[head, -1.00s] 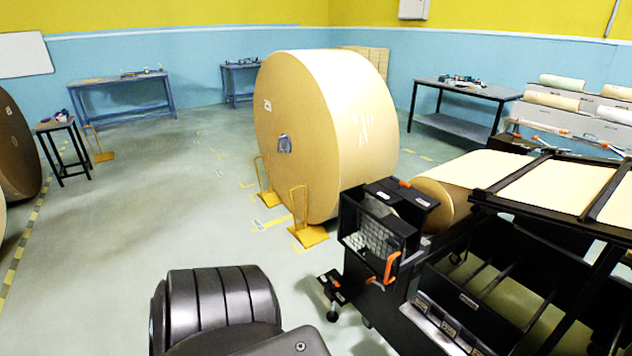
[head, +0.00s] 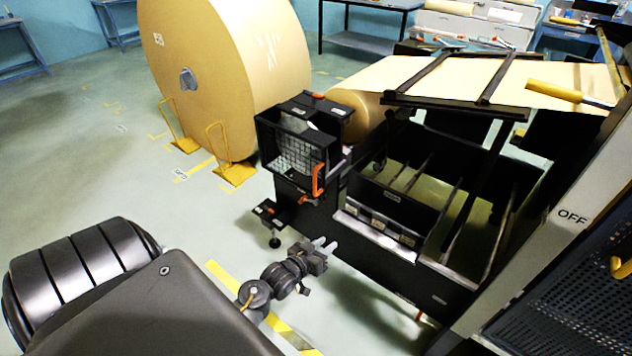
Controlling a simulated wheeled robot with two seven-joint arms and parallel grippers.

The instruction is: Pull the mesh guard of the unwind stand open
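The mesh guard (head: 296,152) is a wire-mesh panel in a black frame on the front left end of the black unwind stand (head: 340,232). An orange handle (head: 318,186) stands upright at the guard's right side. The guard appears closed against its frame. My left gripper (head: 327,246) is below and slightly right of the handle, clear of it, pointing toward the stand. Its two pale fingertips show a small gap with nothing between them. My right gripper is not in view.
A large kraft roll (head: 226,75) stands behind, with yellow chocks (head: 236,172) at its foot. A small black footed bracket (head: 270,212) juts from the stand's left. Floor on the left is clear.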

